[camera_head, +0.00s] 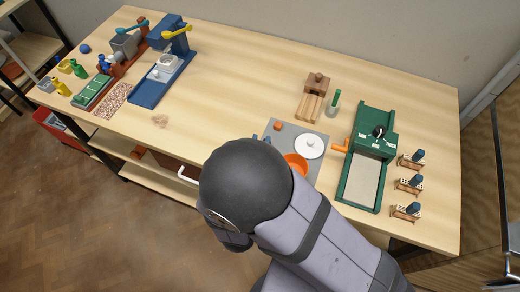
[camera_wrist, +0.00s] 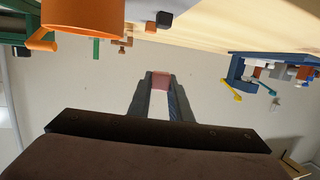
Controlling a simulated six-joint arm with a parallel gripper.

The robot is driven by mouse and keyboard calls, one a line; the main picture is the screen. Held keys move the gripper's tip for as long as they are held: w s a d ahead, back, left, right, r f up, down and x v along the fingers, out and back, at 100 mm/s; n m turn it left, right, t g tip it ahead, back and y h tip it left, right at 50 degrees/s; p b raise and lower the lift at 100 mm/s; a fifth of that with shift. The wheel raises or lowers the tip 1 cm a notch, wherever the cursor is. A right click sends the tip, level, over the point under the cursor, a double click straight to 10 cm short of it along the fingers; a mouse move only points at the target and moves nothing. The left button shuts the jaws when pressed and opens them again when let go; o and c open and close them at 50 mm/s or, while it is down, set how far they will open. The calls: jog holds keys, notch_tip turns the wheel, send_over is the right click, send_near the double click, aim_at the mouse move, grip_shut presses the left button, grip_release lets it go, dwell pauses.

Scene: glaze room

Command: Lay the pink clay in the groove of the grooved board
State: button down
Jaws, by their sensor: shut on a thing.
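In the wrist view my gripper (camera_wrist: 161,84) is shut on a small dull-pink block, which looks like the pink clay (camera_wrist: 161,79), between its fingertips. The clay is held in the air with plain wall behind it, apart from the table. In the head view my arm hides the gripper and the clay. A small light-wood piece with raised sides, which looks like the grooved board (camera_head: 310,107), lies on the table right of the middle. It is beyond my arm, and its groove looks empty.
A grey mat (camera_head: 312,133) holds a white disc (camera_head: 309,146) and an orange bowl (camera_head: 295,163). A wooden block with a knob (camera_head: 317,83), a green-handled tool (camera_head: 334,102) and a green machine (camera_head: 364,165) stand near the board. A blue press (camera_head: 163,68) stands left; the table between is clear.

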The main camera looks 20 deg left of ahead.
jog(key=shift+r, duration=0.3)
jog(key=shift+w+d+m+h+b, duration=0.15)
jog(key=shift+w+m+h+b, duration=0.35)
jog(key=shift+h+b, duration=0.25)
jog(key=shift+m+h, duration=0.6)
jog(key=shift+h, duration=0.15)
jog(key=shift+w+d+f, duration=0.1)
jog(key=shift+w+f, duration=0.05)
jog(key=shift+f, duration=1.45)
jog(key=shift+w+d+f, duration=0.1)
jog(key=shift+d+f, duration=0.05)
jog(key=shift+f, duration=1.5)
jog(key=shift+w+d+f, duration=0.1)
jog(key=shift+w+f, duration=0.05)
jog(key=shift+f, duration=1.45)
jog(key=shift+f, duration=0.1)
jog(key=shift+f, duration=0.1)
jog(key=c, duration=1.6)
grip_release()
